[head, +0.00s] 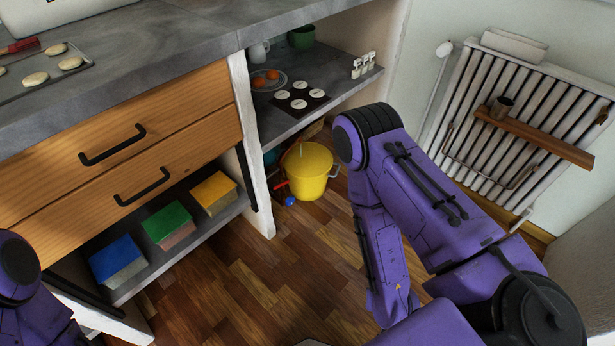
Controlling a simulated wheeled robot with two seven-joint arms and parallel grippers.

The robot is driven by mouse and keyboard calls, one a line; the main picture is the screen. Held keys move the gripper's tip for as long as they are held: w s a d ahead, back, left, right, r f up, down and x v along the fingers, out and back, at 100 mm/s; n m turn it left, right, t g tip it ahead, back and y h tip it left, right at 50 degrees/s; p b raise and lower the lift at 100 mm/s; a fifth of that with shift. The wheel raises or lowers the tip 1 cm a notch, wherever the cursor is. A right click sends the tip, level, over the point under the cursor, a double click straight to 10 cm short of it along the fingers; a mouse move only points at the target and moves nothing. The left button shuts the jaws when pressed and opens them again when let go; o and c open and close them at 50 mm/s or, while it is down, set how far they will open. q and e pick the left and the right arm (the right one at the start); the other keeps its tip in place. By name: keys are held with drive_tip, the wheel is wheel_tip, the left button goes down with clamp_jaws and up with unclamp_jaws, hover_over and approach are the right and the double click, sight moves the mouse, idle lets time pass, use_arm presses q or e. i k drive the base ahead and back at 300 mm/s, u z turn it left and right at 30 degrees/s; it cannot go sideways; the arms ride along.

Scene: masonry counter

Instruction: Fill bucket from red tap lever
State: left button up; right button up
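A yellow bucket (308,176) stands upright on the wooden floor under the open shelf, near the counter's white end post. A small red bar (281,185) and a blue knob-like piece (290,201) show at the bucket's left side; I cannot tell whether the red bar is the tap lever or whether it touches the bucket. No tap spout is clearly visible. My purple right arm fills the right centre, close to the bucket in the picture, and my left arm shows only at the lower left corner. Neither gripper is in view.
A white post (251,160) and the low shelf (283,122), holding a dark tray and a plate, bound the bucket's space. A radiator (520,125) with a wooden ledge (535,136) is at right. Drawers and coloured boxes (167,226) are at left. Floor (225,285) in front is clear.

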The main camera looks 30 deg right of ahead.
sight(287, 181)
drive_tip(key=z, duration=0.55)
drive_tip(key=k, duration=0.65)
drive_tip(key=z, duration=0.55)
drive_tip(key=i, duration=0.75)
drive_tip(key=u, duration=1)
drive_tip(key=i, duration=0.6)
drive_tip(key=u, duration=0.6)
